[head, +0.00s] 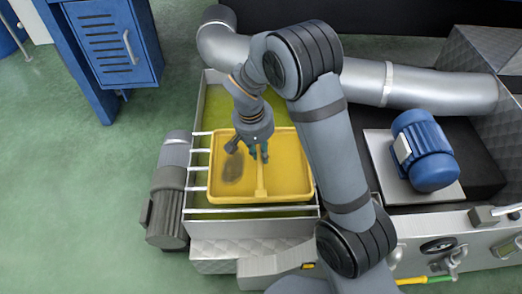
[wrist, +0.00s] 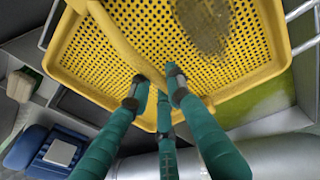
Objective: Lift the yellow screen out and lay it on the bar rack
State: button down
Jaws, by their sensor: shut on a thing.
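The yellow screen (head: 297,165), a perforated tray with a raised rim, a crossbar and a dark patch, is over the tank in the head view. It fills much of the wrist view (wrist: 110,55). My gripper (head: 256,150) is above it, with its teal fingers (wrist: 160,88) shut on the crossbar. The bar rack's pale bars (head: 200,169) stick out to the left of the screen, and the screen hides their middles. The screen looks about level; whether it touches the bars I cannot tell.
The tank holds yellow-green liquid (head: 228,105). A blue motor (head: 427,150) stands on a plate to the right. A thick metal pipe (head: 430,87) runs behind. A grey cylinder (head: 168,195) is left of the tank, and a blue cabinet (head: 112,48) stands at back left.

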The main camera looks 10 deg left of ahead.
aim_at(256, 167)
jog(key=shift+f+b, duration=0.6)
dwell(0.5)
jog(key=c, duration=1.6)
grip_release()
jog(key=shift+c, duration=0.2)
jog(key=shift+o, duration=0.4)
notch_tip(256, 167, up, 12)
jog(key=s+a, duration=0.1)
jog(key=shift+s, duration=0.3)
jog(key=shift+f, duration=0.15)
